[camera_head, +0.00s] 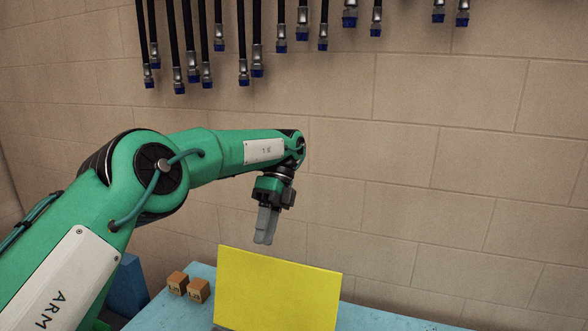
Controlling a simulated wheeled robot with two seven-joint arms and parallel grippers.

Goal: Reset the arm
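My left arm comes in from the left, green with white panels, and bends at a raised elbow. Its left gripper (265,226) points down in front of the wall, above and behind the top edge of the yellow panel. The grey fingers look side by side with little or no gap from this angle, and nothing shows between them. Whether they are shut I cannot tell. My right gripper and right arm are not in view.
Black hoses with blue-tipped metal ends (243,72) hang along the top. A yellow panel (277,293) stands on the light blue table (160,312). Two small wooden cubes, a left one (177,283) and a right one (199,291), sit left of it. A brick wall (440,150) lies behind.

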